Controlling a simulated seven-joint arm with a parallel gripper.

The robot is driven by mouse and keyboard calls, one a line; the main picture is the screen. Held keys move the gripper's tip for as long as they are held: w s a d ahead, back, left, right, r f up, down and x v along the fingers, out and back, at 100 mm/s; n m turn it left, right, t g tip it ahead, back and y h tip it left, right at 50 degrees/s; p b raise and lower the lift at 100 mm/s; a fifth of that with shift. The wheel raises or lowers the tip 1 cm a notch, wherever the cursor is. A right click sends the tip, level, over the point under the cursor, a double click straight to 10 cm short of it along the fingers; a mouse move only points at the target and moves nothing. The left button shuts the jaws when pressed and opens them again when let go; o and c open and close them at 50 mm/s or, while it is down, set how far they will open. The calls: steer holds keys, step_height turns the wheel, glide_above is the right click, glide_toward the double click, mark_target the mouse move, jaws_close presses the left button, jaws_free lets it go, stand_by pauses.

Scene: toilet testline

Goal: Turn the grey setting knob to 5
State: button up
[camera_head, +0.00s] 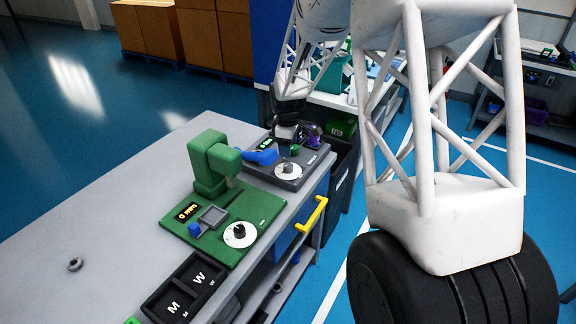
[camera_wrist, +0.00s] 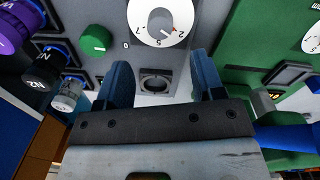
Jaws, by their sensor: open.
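The grey setting knob (camera_wrist: 158,18) sits at the middle of a white numbered dial (camera_wrist: 176,40) at the top of the wrist view. An orange-red mark shows near the 2; the 5 is close by. In the head view the dial (camera_head: 288,171) is on the dark grey unit (camera_head: 262,178) at the table's far end. My gripper (camera_wrist: 163,82) is open and empty, its two blue fingers apart. The knob lies beyond the fingertips, not between them. In the head view my gripper (camera_head: 286,132) is above the back of the unit; its fingertips are hard to make out.
A green knob (camera_wrist: 97,40) and a purple part (camera_wrist: 15,25) are beside the dial. A square fitting with a round hole (camera_wrist: 155,82) shows between the fingers. The green press (camera_head: 208,165), with a blue lever (camera_head: 262,157), stands close by. The table's left side is mostly clear.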

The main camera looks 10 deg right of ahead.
mark_target(288, 165)
steer(key=shift+f, duration=0.5)
steer(key=shift+f, duration=0.15)
steer(key=shift+w+d+f, duration=0.1)
steer(key=shift+f, duration=3.65)
steer(key=c, duration=0.9)
